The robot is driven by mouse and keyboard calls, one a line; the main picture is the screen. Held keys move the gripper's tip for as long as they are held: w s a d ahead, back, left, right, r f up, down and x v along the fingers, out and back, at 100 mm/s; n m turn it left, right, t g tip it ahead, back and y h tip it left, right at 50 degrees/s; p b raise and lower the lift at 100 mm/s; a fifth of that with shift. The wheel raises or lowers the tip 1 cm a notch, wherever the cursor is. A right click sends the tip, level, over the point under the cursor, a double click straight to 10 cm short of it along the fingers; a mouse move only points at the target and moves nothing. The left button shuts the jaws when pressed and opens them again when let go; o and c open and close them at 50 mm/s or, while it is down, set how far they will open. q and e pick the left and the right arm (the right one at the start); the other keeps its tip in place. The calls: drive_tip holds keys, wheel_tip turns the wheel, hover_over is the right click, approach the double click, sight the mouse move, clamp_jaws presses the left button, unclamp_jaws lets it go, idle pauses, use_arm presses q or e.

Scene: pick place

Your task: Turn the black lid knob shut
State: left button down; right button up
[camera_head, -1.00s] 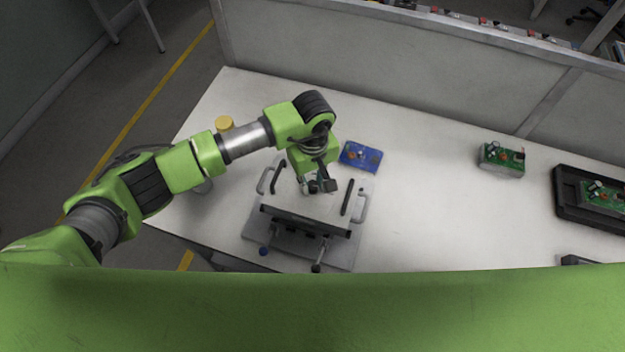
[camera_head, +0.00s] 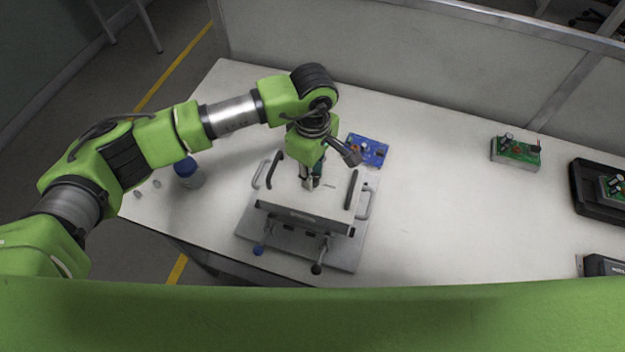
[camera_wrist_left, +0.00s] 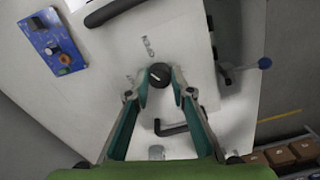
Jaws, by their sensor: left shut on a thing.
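The black lid knob (camera_wrist_left: 159,75) sits on the pale lid (camera_wrist_left: 185,40) of the fixture and carries a white line mark. In the left wrist view the two fingers of my left gripper (camera_wrist_left: 159,84) close on the knob from both sides. In the head view my left gripper (camera_head: 311,183) points down at the middle of the lid (camera_head: 300,208), and the knob is hidden behind it. The fixture has dark handles and stands on a grey base plate (camera_head: 345,258). My right gripper is not in view.
A blue circuit board (camera_head: 368,151) lies just behind the fixture. A green board (camera_head: 516,151) stands farther right, and a black tray (camera_head: 590,205) is at the right edge. A blue-capped bottle (camera_head: 188,172) stands at the left. The table between fixture and tray is clear.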

use_arm(q)
drive_tip(key=n+b, duration=0.8)
drive_tip(key=shift+f, duration=0.2)
drive_tip(key=shift+r+n+b, duration=0.2)
drive_tip(key=shift+n+b, duration=1.5)
drive_tip(key=shift+n, duration=0.3)
drive_tip(key=c, duration=1.8)
unclamp_jaws()
drive_tip(key=shift+o, duration=0.2)
drive_tip(key=shift+r, duration=0.1)
wheel_tip(320, 180, up, 12)
